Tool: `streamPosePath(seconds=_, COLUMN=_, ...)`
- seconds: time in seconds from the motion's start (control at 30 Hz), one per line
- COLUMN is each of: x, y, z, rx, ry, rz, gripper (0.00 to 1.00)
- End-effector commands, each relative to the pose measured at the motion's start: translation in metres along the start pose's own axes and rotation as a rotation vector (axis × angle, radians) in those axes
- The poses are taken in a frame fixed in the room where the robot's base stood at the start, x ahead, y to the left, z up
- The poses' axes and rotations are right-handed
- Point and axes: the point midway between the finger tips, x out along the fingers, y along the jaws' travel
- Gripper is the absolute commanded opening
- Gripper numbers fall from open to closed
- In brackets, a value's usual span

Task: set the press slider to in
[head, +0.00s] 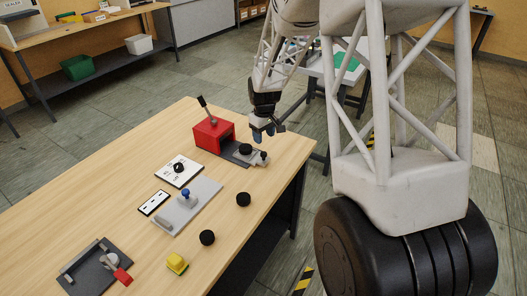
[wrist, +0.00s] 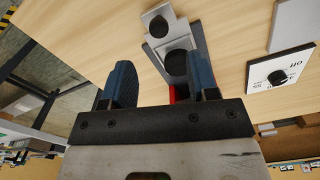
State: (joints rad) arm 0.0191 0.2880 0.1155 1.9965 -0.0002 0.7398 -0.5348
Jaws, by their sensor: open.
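The red press (head: 208,134) stands at the far end of the table with a black lever on top. Its dark base rail (head: 235,153) runs out of the opening to the right. The light grey slider (head: 256,162) sits at the outer part of this rail, outside the red housing, carrying a black disc (head: 245,149) and a small dark knob (head: 264,154). The wrist view shows the slider (wrist: 168,14) with the disc (wrist: 176,62) nearer the press. My gripper (head: 263,136) is open and empty above the slider's far side. Its fingers (wrist: 162,85) partly hide the press.
A white dial card (head: 179,170), a grey panel with a blue knob (head: 197,206), black pucks (head: 243,199), a yellow block (head: 177,263) and a dark fixture with a red handle (head: 98,270) lie nearer on the table. The table's right edge is close to the slider.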

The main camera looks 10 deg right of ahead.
Motion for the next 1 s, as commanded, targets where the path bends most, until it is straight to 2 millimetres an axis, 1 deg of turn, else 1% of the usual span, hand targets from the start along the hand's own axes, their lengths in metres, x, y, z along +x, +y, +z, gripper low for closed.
streamPosePath(seconds=0.13, x=0.005, y=0.003, z=-0.004, rx=-0.007, ry=-0.001, rz=-0.001, gripper=0.54)
streamPosePath(seconds=0.47, x=0.006, y=0.003, z=-0.004, rx=-0.008, ry=-0.002, rz=-0.001, gripper=0.54)
streamPosePath(seconds=0.63, x=0.009, y=0.003, z=-0.004, rx=-0.007, ry=-0.002, rz=-0.002, gripper=0.54)
streamPosePath(seconds=0.77, x=0.018, y=0.003, z=-0.004, rx=-0.007, ry=-0.003, rz=-0.002, gripper=0.54)
streamPosePath(seconds=1.0, x=0.042, y=0.003, z=-0.004, rx=-0.007, ry=-0.003, rz=-0.002, gripper=0.54)
